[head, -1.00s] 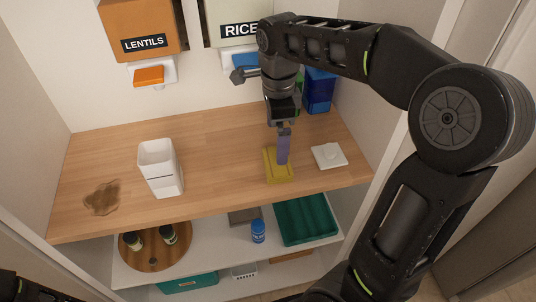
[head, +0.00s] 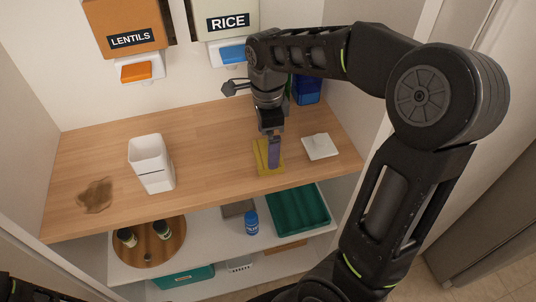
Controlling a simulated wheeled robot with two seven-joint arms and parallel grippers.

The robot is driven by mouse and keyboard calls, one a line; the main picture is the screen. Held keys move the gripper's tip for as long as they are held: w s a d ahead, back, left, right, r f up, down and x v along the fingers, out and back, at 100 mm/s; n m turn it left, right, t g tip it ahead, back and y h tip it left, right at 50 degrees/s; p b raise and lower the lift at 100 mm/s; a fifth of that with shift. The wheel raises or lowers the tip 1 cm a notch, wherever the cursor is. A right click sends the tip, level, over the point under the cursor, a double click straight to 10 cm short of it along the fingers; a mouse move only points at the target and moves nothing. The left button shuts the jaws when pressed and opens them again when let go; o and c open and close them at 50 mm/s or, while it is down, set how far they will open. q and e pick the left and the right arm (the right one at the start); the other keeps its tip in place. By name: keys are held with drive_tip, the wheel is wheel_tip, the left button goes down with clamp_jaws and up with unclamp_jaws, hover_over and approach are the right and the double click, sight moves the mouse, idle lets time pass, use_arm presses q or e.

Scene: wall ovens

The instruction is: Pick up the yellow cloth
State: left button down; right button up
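The yellow cloth (head: 261,154) lies flat on the wooden shelf, right of centre, in the head view. My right gripper (head: 273,165) comes down over it from above, with purple-grey fingers pointing down. The fingertips overlap the right part of the cloth and look close to it or touching it; I cannot tell which. The fingers show as one narrow block, so the gap between them is hidden. The part of the cloth behind the fingers is hidden too. My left gripper is out of view; only a dark bit of my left arm shows at the lower left edge.
A white container (head: 152,165) and a brown stain (head: 95,196) are on the shelf to the left. A white square (head: 320,147) lies just right of the cloth. Dispensers (head: 126,22) hang on the back wall. The lower shelf holds a green tray (head: 298,210) and a blue bottle (head: 251,223).

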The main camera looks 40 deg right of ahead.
wheel_tip(320, 180, down, 4)
drive_tip(key=shift+r, duration=0.25)
drive_tip(key=shift+c, duration=0.4)
drive_tip(key=c, duration=1)
drive_tip(key=shift+r, duration=0.15)
